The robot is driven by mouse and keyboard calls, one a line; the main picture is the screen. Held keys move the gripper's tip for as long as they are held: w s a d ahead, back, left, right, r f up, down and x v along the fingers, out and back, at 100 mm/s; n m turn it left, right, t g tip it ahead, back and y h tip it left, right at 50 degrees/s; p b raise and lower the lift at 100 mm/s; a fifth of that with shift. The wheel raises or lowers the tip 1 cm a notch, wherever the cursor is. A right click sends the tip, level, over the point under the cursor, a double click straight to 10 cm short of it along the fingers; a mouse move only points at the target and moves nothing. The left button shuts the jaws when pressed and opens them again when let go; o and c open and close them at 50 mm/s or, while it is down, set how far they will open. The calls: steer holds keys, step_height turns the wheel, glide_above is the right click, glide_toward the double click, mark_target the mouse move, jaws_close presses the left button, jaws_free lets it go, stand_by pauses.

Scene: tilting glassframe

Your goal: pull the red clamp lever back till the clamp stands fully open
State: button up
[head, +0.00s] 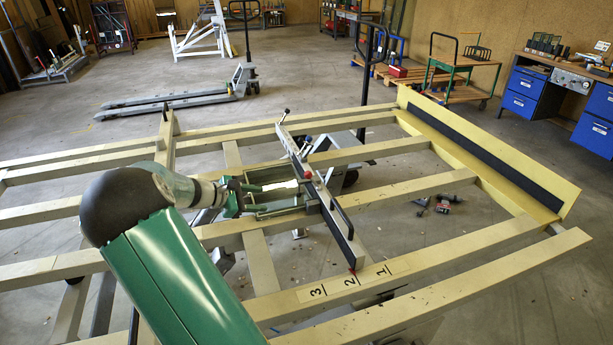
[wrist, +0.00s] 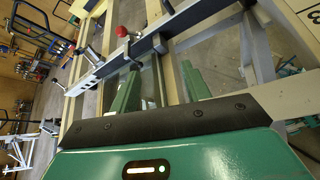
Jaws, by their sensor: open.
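The red knob (wrist: 121,31) of the clamp lever stands on the dark rail (wrist: 150,46) in the wrist view. In the head view it is a small red spot (head: 307,175) on the rail (head: 336,222), which crosses the slats of the pale frame. In the wrist view my gripper (wrist: 160,70) is open, with its two green fingers apart and pointing at the rail. The knob is beyond the left fingertip, up and slightly left of it, and appears apart from it. I see nothing between the fingers. How far open the clamp stands is too small to tell.
The pale slatted frame (head: 400,262) surrounds my arm, with open gaps between slats. A yellow fence with a dark face (head: 490,157) stands at its right end.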

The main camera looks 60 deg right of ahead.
mark_target(308, 175)
steer(key=d+f+n+g+h, duration=0.2)
steer(key=d+f+n+h, duration=0.25)
steer(key=d, duration=0.55)
steer(key=shift+n+h, duration=0.25)
steer(key=shift+n, duration=0.1)
steer(key=x, duration=1.3)
steer(key=shift+w+d+r, duration=0.2)
steer(key=shift+d+r, duration=0.15)
steer(key=shift+r, duration=0.05)
jaws_close()
